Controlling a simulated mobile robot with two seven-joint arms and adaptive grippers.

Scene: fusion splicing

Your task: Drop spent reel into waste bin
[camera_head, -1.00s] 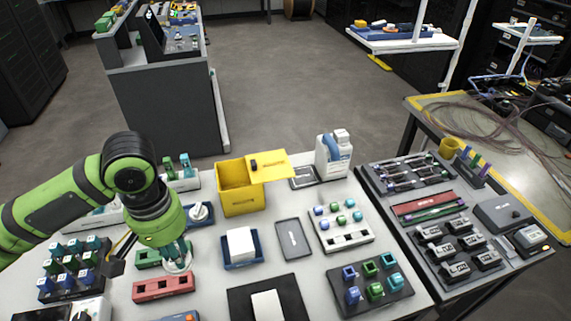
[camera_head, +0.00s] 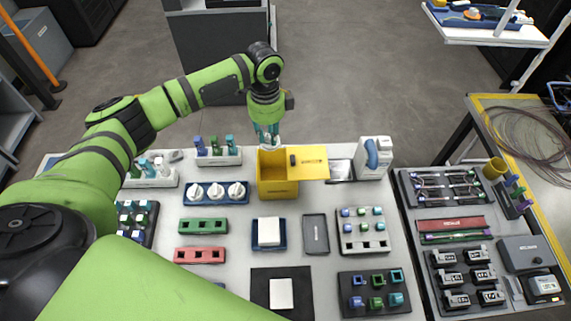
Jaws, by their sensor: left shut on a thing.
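The yellow waste bin (camera_head: 277,187) stands at the back of the white worktable, its lid (camera_head: 312,162) swung open to the right. My left gripper (camera_head: 268,134) points down over the back of the bin's opening. It is shut on the spent reel (camera_head: 270,146), a small pale piece just below the fingertips. The reel looks over or just inside the mouth; its exact height I cannot tell. My right gripper is not in view.
A blue rack (camera_head: 217,199) with white reels stands left of the bin. A grey tray (camera_head: 316,236) lies in front.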

